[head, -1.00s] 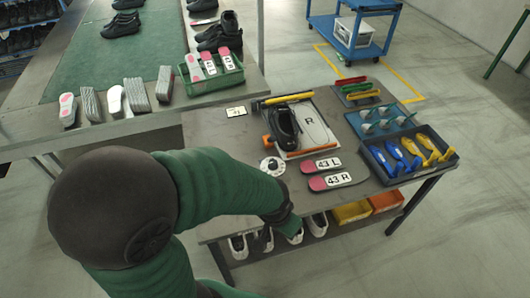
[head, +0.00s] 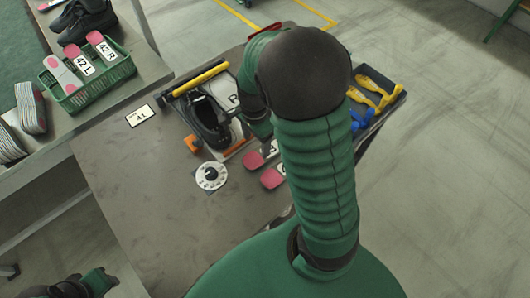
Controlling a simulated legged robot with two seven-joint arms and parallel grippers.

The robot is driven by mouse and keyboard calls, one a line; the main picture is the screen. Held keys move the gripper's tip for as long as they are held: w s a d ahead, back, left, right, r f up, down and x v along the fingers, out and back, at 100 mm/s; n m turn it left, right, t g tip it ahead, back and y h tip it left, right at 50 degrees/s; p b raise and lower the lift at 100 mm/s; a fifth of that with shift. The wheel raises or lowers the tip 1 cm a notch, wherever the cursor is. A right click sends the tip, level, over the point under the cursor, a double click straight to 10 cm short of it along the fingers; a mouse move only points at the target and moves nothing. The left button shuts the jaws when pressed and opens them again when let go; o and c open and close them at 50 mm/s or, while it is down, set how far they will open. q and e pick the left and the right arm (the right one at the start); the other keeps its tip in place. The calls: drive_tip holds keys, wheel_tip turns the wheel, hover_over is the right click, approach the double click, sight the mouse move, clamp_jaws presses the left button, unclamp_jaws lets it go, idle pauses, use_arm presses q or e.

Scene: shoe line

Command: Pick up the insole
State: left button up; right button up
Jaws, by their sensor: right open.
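Two insoles with pink heels, the upper insole (head: 253,160) and the lower insole (head: 272,178), lie on the grey table. Earlier labels read 43 L and 43 R; now my right arm covers most of both. My right gripper (head: 264,132) points down just above and beside the upper insole. It is open, its fingers mostly hidden behind the wrist. I cannot tell whether it touches an insole. Part of my left arm shows at the bottom left corner; its gripper is out of view.
A black shoe (head: 208,122) sits in a fixture with a yellow bar (head: 200,78). A white dial (head: 211,176) and a label card (head: 139,115) lie nearby. A green basket (head: 122,72) holds insoles marked 42. Blue and yellow tools (head: 375,95) are at right. The table's near left is clear.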

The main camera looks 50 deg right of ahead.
sight(258, 157)
drive_tip(key=shift+s+f, duration=0.2)
drive_tip(key=shift+f, duration=0.65)
drive_tip(key=shift+s+f, duration=0.2)
drive_tip(key=shift+s, duration=0.05)
drive_tip(key=f, duration=0.1)
drive_tip(key=f+b, duration=0.1)
drive_tip(key=f, duration=0.1)
drive_tip(key=f+b, duration=0.1)
drive_tip(key=f, duration=0.1)
drive_tip(key=shift+w+a, duration=0.25)
drive_tip(key=shift+w, duration=0.05)
drive_tip(key=shift+s+d, duration=0.2)
drive_tip(key=shift+c, duration=0.6)
use_arm(q)
drive_tip(key=shift+s+a+f, duration=0.1)
drive_tip(key=shift+s+f, duration=0.15)
drive_tip(key=shift+f, duration=0.25)
drive_tip(key=shift+s+f, duration=0.2)
drive_tip(key=shift+f, duration=0.3)
use_arm(e)
drive_tip(key=shift+a, duration=0.1)
drive_tip(key=c, duration=1)
